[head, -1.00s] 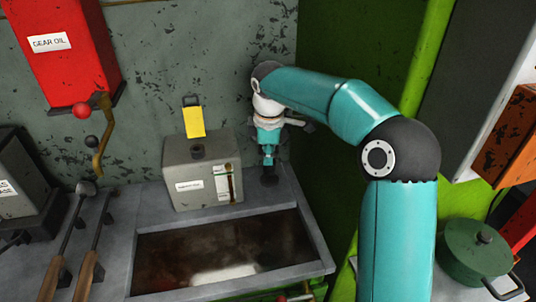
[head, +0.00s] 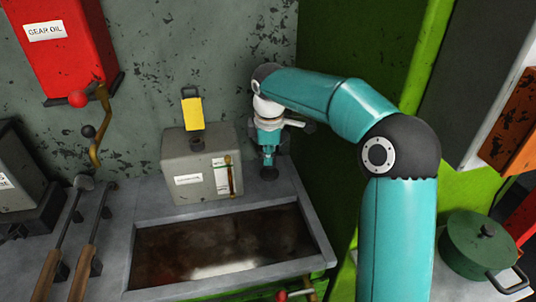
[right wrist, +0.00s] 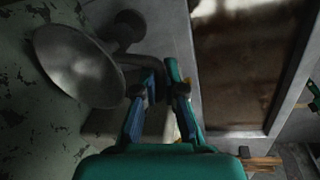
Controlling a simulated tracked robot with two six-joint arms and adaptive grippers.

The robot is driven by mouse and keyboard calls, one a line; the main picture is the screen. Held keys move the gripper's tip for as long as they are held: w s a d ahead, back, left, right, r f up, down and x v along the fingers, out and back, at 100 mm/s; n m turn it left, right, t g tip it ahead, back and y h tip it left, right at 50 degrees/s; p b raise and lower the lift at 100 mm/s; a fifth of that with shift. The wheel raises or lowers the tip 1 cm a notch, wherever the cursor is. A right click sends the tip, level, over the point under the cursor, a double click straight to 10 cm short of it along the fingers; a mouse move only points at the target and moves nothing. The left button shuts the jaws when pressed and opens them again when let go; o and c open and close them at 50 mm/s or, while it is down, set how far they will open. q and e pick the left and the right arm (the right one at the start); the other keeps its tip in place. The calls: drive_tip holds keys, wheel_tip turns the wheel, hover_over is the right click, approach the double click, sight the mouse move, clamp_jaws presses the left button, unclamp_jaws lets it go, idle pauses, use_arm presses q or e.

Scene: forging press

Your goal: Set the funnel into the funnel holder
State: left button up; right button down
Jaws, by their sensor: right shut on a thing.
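My right gripper (head: 268,160) points down at the right end of the grey ledge, just right of the grey box. In the right wrist view its fingers (right wrist: 162,88) are shut on a dark curved piece beside the funnel, seemingly its handle. The funnel (right wrist: 80,66) is a wide grey metal cone at the left, near the wall, its mouth turned toward the camera. In the head view I cannot make it out. A round grey piece (right wrist: 128,26) shows just beyond the funnel; I cannot tell if it is the funnel holder. My left gripper is not in view.
The grey box (head: 190,168) with labels and a top opening stands on the ledge. An open tank (head: 225,248) of dark liquid lies in front. Long tools (head: 95,240) rest at left. A red gear-oil container (head: 60,45) hangs on the wall; a green pot (head: 472,255) stands right.

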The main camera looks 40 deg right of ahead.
drive_tip(key=shift+f, duration=0.4)
drive_tip(key=c, duration=1.2)
unclamp_jaws()
drive_tip(key=shift+r, duration=0.1)
wheel_tip(320, 180, up, 12)
drive_tip(key=s+a, duration=0.1)
drive_tip(key=shift+s+a+f, duration=0.25)
drive_tip(key=shift+s, duration=0.15)
drive_tip(key=shift+f, duration=0.15)
drive_tip(key=shift+w+d+f, duration=0.2)
drive_tip(key=shift+w+f, duration=0.05)
drive_tip(key=shift+f, duration=1.3)
drive_tip(key=shift+w+d+f, duration=0.2)
drive_tip(key=shift+w+f, duration=0.05)
drive_tip(key=shift+f, duration=1.25)
drive_tip(key=shift+w+d+f, duration=0.2)
drive_tip(key=shift+w+f, duration=0.05)
drive_tip(key=shift+f, duration=1.3)
